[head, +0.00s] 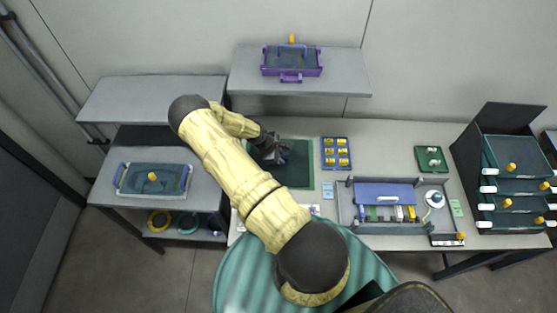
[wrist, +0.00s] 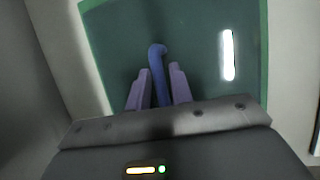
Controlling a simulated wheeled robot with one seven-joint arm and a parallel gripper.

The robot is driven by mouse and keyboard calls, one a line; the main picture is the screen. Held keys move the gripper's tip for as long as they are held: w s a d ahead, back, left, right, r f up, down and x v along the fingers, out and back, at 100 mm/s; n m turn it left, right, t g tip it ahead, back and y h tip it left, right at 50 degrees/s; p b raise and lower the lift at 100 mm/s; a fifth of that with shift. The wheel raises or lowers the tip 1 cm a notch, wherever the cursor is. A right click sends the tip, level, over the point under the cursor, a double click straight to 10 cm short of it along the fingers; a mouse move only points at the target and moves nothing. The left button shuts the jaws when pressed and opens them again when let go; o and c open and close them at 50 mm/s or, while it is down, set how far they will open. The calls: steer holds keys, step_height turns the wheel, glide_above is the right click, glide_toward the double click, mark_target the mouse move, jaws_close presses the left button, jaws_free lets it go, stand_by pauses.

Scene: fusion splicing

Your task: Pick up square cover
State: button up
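My gripper (wrist: 160,75) reaches down over a dark green square panel with a light green border (head: 297,176), which also fills the wrist view (wrist: 200,60). Its two purple fingers stand on either side of a blue curved bar (wrist: 157,50), like a handle, very close to it. I cannot tell whether they touch it, or whether the bar is joined to the green panel. No other clear square cover shows; I cannot tell for certain which thing is the cover. In the head view my gripper (head: 279,154) hides part of the panel.
A blue tray of yellow pieces (head: 336,153) lies right of the panel. A grey tray with a blue lid (head: 384,194) is further right, before a dark drawer rack (head: 510,155). A purple box (head: 291,62) is on the upper shelf; a lidded tray (head: 152,180) stands left.

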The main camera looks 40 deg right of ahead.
steer(key=shift+c, duration=0.2)
stand_by(0.3)
jaws_close()
steer(key=shift+r, duration=0.1)
step_height(320, 180, up, 10)
steer(key=b, duration=0.3)
stand_by(0.7)
